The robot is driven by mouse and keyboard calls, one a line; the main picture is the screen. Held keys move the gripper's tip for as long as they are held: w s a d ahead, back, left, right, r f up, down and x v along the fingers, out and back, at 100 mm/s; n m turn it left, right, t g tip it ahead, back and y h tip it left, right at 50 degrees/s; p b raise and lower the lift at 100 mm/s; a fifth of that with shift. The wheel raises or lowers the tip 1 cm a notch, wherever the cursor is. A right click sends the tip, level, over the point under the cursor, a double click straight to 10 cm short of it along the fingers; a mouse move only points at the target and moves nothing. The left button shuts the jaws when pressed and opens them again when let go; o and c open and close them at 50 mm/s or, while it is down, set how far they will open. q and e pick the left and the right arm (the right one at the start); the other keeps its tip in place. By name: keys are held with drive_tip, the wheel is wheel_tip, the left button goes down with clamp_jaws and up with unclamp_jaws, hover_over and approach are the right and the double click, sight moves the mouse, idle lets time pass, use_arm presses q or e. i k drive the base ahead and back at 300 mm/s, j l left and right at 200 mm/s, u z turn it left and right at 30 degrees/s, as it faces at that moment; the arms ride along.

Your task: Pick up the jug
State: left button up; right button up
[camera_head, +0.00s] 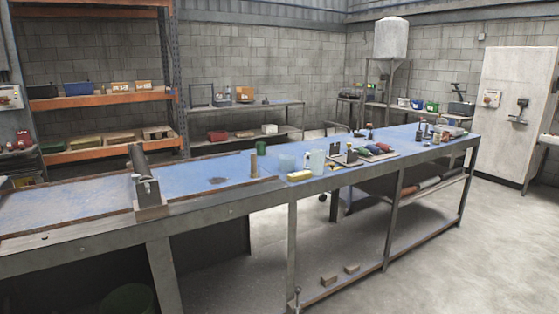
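A pale, see-through jug (317,162) stands upright on the blue top of the long workbench (215,168), close to its front edge. Next to it on the left is a lower, bluish see-through container (286,163). A small yellow item (300,176) lies in front of the two. The jug looks clear of any gripper. Neither of my grippers is in view.
A tray (372,159) with coloured items lies right of the jug. A brown cylinder (254,164) and a dark green one (261,148) stand to the left. A metal fixture (148,190) sits farther left. The concrete floor at the right is clear.

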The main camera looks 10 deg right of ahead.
sight(317, 156)
drive_tip(key=i+l+u, duration=0.2)
drive_tip(key=i+l, duration=0.2)
drive_tip(key=l, duration=0.25)
drive_tip(key=i+l+u, duration=0.1)
drive_tip(key=i+l, duration=0.25)
drive_tip(key=l, duration=0.3)
drive_tip(key=i+l+u, duration=0.15)
drive_tip(key=l, duration=0.2)
drive_tip(key=i+l+u, duration=0.1)
drive_tip(key=l, duration=0.3)
drive_tip(key=i, duration=0.1)
